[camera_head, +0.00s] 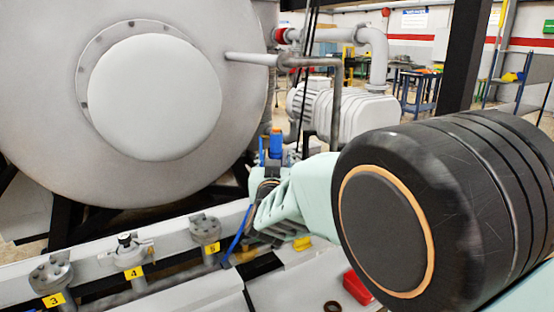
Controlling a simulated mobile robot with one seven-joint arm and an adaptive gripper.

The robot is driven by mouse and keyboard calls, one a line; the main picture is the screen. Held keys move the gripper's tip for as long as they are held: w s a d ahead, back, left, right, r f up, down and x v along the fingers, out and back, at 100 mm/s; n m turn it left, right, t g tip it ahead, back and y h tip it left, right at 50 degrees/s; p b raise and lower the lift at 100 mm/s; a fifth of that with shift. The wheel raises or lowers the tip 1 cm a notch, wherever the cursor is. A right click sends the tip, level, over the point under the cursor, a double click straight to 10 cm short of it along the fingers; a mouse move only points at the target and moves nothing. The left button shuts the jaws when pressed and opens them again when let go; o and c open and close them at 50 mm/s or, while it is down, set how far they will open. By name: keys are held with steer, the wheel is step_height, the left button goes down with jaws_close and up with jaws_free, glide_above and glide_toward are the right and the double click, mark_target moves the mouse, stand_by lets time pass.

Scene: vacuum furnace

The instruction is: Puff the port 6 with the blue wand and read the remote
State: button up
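My gripper (264,192) is at the middle of the head view, above the row of ports, its fingers around the blue wand. The wand's blue body (275,146) rises above the fingers. Its thin blue tube (238,235) slants down and left, ending near the right side of port 5 (205,230). Whether the tip touches anything is unclear. A yellow patch (302,243), partly covered and unreadable, lies right of port 5; port 6 itself cannot be made out behind my gripper and arm. I cannot identify the remote.
Port 4 (128,254) and port 3 (50,275) stand left along the pale rail. The large furnace chamber (245,110) stands behind. A pipe (335,110) and pump (362,118) are back right. A red object (357,287) lies lower right, partly covered by my arm.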

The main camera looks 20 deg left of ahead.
steer(key=shift+f, duration=0.1)
steer(key=v, duration=1.2)
steer(key=shift+c, duration=0.2)
stand_by(1.3)
jaws_close()
stand_by(1.4)
